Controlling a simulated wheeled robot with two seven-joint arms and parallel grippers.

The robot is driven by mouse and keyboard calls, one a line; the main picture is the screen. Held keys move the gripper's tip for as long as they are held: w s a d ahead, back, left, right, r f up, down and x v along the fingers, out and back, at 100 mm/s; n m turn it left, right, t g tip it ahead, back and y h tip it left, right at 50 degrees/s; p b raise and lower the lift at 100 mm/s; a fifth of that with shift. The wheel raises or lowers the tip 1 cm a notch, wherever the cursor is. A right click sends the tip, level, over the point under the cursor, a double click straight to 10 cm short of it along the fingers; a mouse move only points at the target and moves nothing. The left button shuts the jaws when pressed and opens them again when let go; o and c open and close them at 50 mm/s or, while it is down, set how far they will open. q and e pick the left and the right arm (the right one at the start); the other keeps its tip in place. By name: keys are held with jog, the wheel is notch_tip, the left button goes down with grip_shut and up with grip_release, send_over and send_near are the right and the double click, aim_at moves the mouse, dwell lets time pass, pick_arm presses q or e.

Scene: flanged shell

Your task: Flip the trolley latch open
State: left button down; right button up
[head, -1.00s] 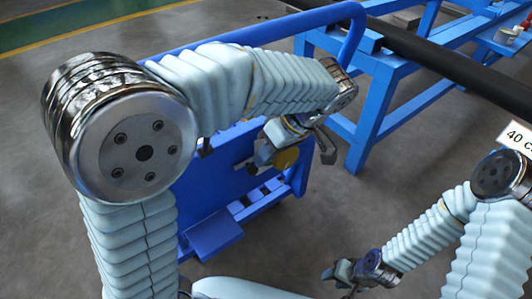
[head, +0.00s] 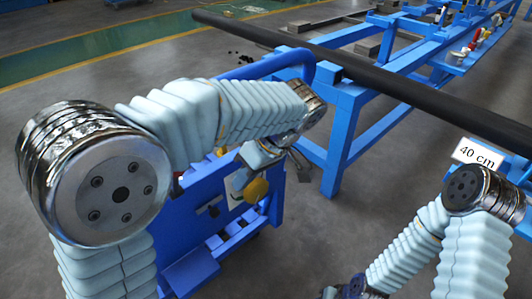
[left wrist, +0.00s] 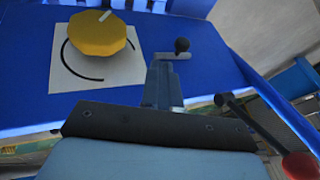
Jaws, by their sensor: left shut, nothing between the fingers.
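The blue trolley (head: 180,225) stands beneath my left arm. On its panel, a yellow knob (left wrist: 98,34) sits on a white plate with a black arc; the knob also shows in the head view (head: 257,190). My left gripper (left wrist: 162,85) is shut and empty, over the panel to the right of the knob in the left wrist view. A small crank with a black ball (left wrist: 181,46) shows just beyond its fingertips; contact cannot be told. A dark lever with a red ball (left wrist: 300,165) is at lower right. Which part is the latch is unclear. My right gripper (head: 345,290) is partly cut off.
A long dark bar (head: 370,93) lies across a blue frame (head: 345,135) behind the trolley. A "40 cm" sign (head: 477,155) is at the right. Grey floor (head: 300,235) is clear between the trolley and my right arm.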

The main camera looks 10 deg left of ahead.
pick_arm(q)
jog(key=v, duration=0.7)
jog(key=shift+a+p, duration=0.2)
jog(key=shift+p, duration=0.1)
jog(key=shift+r, duration=0.1)
